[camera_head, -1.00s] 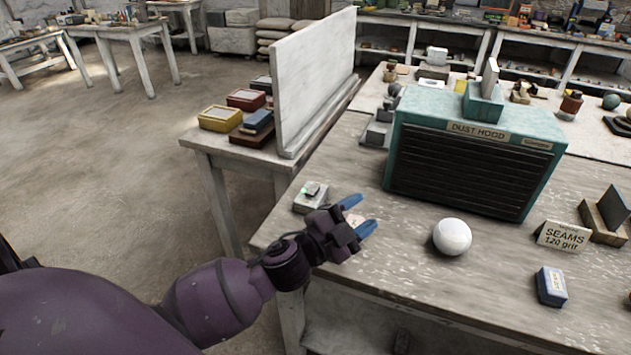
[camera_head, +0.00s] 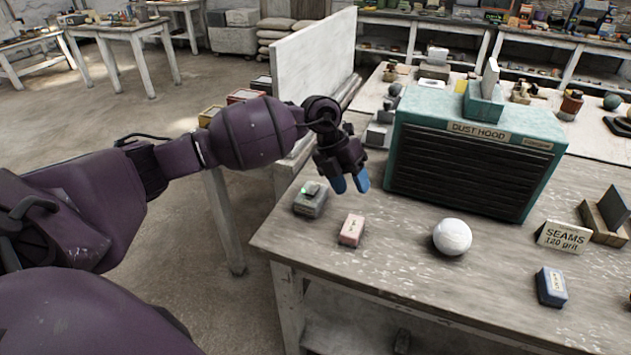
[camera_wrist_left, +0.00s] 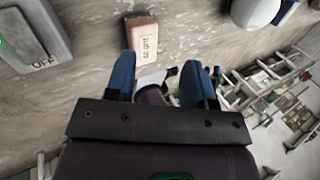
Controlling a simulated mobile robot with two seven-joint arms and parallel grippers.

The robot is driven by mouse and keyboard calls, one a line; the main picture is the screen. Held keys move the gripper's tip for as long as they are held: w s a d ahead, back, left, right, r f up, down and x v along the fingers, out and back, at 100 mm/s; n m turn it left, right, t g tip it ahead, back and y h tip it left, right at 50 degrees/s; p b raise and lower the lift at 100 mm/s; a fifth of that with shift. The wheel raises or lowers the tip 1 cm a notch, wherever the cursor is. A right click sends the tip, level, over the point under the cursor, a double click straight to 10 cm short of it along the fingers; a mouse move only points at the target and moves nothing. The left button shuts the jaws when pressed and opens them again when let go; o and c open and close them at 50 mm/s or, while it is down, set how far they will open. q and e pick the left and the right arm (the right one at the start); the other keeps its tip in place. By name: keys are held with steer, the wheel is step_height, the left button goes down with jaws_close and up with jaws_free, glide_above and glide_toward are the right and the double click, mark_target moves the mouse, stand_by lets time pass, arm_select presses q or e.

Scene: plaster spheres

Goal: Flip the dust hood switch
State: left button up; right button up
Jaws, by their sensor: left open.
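The dust hood (camera_head: 478,155) is a teal box with a dark slatted front and a "DUST HOOD" label, standing on the worn bench. A small grey switch box (camera_head: 311,200) with a green light sits near the bench's left edge. In the left wrist view the switch box (camera_wrist_left: 32,40) is cut off at the top left, with "OFF" printed on it. Its lever position is not clear. My left gripper (camera_head: 350,183) has blue fingers, points down, and is open and empty, right of the switch box and left of the hood. It also shows in the wrist view (camera_wrist_left: 160,75).
A pink sanding block (camera_head: 351,230) lies just in front of my left gripper. A white plaster sphere (camera_head: 452,237) sits before the hood. A blue block (camera_head: 551,286) and a "SEAMS 120 grit" sign (camera_head: 563,236) are further right. A pale upright panel (camera_head: 315,60) stands behind.

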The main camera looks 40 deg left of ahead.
mark_target(315, 187)
arm_select(q)
steer(key=w+a+r+n+g+y, duration=0.15)
steer(key=a+r+y, duration=0.35)
steer(key=a, duration=0.6)
steer(key=shift+t, duration=0.25)
steer(key=f, duration=0.7)
steer(key=f+b, duration=0.1)
steer(key=f, duration=0.2)
steer(key=shift+w+d+f, duration=0.15)
steer(key=shift+d+f, duration=0.15)
